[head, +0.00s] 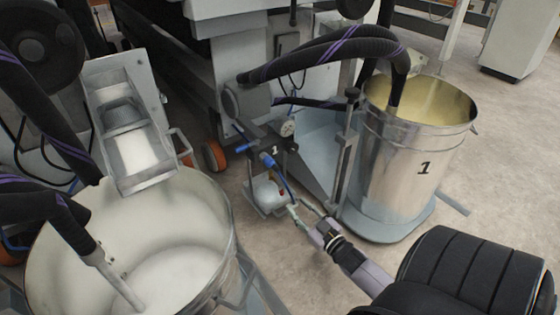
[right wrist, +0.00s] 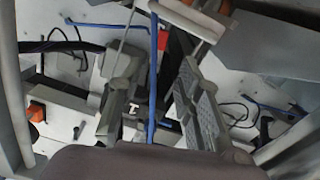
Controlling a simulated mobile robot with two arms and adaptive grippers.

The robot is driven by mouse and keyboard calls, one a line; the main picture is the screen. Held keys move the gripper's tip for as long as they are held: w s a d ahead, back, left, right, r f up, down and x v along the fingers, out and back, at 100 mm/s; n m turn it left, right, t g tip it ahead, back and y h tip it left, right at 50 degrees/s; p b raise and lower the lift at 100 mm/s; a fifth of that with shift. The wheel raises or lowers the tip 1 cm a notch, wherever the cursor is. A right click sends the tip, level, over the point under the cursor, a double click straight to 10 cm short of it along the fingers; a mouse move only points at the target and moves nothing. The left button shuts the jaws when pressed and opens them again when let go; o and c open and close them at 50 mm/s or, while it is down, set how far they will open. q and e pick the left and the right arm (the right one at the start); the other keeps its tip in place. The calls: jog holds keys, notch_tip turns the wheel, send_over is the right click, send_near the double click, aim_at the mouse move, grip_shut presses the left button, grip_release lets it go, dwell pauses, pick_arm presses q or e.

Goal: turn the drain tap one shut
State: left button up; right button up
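Blue tap-like parts show on the small pump unit marked 1 (head: 276,150) in the middle of the head view. A short blue lever (head: 245,149) points left there, and a blue fitting (head: 267,160) with a blue hose sits below it. I cannot tell for sure which is the drain tap's handle. My right gripper (head: 302,207) is below the unit, fingers towards it and apart. In the right wrist view its fingers (right wrist: 160,80) are spread, with a blue hose or rod (right wrist: 152,75) crossing between them in the picture; no grip shows. My left gripper is out of view.
A metal bucket marked 1 (head: 405,165) stands right of the unit on a blue-grey base, with black hoses arching into it. A large open drum (head: 225,235) stands at the left. An upright post (head: 347,150) is between unit and bucket.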

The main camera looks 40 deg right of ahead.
aim_at(282, 191)
jog(key=w+b, duration=0.1)
jog(key=w, duration=0.2)
jog(key=w+b, duration=0.2)
jog(key=w, duration=0.1)
jog(key=w+d+b, duration=0.1)
jog(key=w, duration=0.2)
jog(key=shift+w+f+b, duration=0.1)
jog(key=shift+f+b, duration=0.05)
jog(key=shift+b, duration=0.2)
jog(key=shift+w, duration=0.35)
jog(key=shift+c, duration=0.2)
grip_shut()
